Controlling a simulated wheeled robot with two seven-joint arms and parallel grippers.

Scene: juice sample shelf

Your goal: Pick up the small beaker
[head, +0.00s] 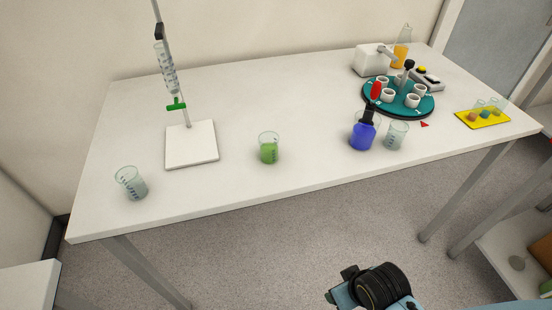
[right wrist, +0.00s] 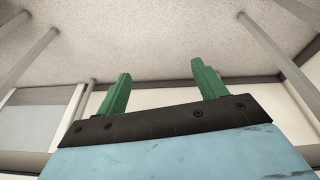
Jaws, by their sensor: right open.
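Several beakers stand on the white table. A clear beaker (head: 131,184) is at the left front. A beaker with green liquid (head: 268,148) is near the front middle. Another clear beaker (head: 396,135) stands right of a blue bottle (head: 362,136). I cannot tell for sure which is the small beaker. My right gripper (right wrist: 160,85) shows green fingers spread apart with nothing between them. It points toward the floor and wall, away from the beakers. Part of my right arm shows at the bottom of the head view, below the table's front edge. My left gripper is out of view.
A burette stand with a white base (head: 191,153) is at the left. A teal round rack (head: 425,110) with white cups, a white device (head: 372,60) and an orange flask (head: 402,55) are at the back right. A yellow tray (head: 470,121) holds small glassware.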

